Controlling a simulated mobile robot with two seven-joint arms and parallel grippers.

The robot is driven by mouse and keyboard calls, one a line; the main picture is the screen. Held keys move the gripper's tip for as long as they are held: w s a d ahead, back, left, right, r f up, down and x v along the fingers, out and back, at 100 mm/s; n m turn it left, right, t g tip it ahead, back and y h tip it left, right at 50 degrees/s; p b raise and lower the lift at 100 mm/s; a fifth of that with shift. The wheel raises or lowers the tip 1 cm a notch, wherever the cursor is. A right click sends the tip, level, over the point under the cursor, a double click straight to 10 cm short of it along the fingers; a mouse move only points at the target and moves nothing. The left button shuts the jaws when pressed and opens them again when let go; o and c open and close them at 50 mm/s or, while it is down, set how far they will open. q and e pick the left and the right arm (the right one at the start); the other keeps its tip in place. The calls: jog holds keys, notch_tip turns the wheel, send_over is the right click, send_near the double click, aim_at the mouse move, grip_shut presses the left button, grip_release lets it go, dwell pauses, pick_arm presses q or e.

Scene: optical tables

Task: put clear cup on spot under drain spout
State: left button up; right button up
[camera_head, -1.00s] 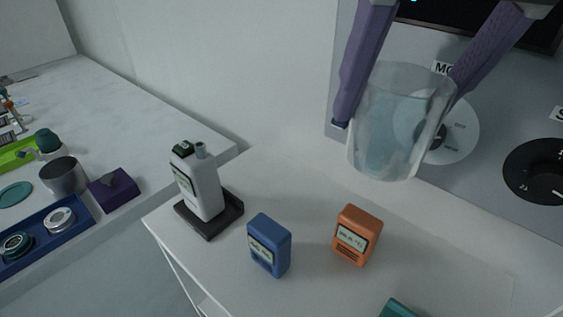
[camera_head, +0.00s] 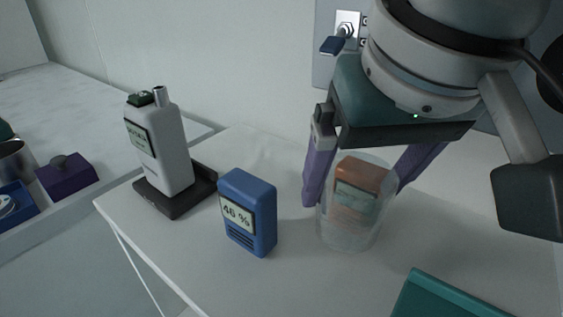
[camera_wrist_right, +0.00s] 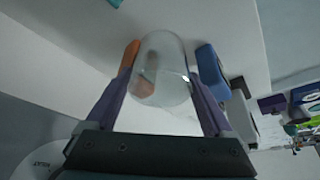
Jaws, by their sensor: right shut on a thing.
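The clear cup (camera_head: 345,232) is upright between the purple fingers of my right gripper (camera_head: 358,192), which is shut on its sides. In the right wrist view the cup (camera_wrist_right: 172,62) sits between both fingertips. An orange box (camera_head: 362,182) shows through the clear wall, behind the cup. I cannot tell whether the cup's base touches the white table (camera_head: 290,285). A metal fitting with a blue lever (camera_head: 332,45) is on the grey panel above and behind the cup; I cannot tell whether it is the drain spout. No marked spot is discernible. My left gripper is not in view.
A blue meter (camera_head: 262,205) reading 46 % stands left of the cup. A teal object (camera_head: 450,295) lies at the front right. Bare table lies in front of the cup.

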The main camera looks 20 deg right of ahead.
aim_at(347, 226)
jog(key=shift+f+b, duration=0.6)
jog(key=shift+f, duration=2.15)
jog(key=o, duration=1.1)
jog(key=shift+f, duration=0.1)
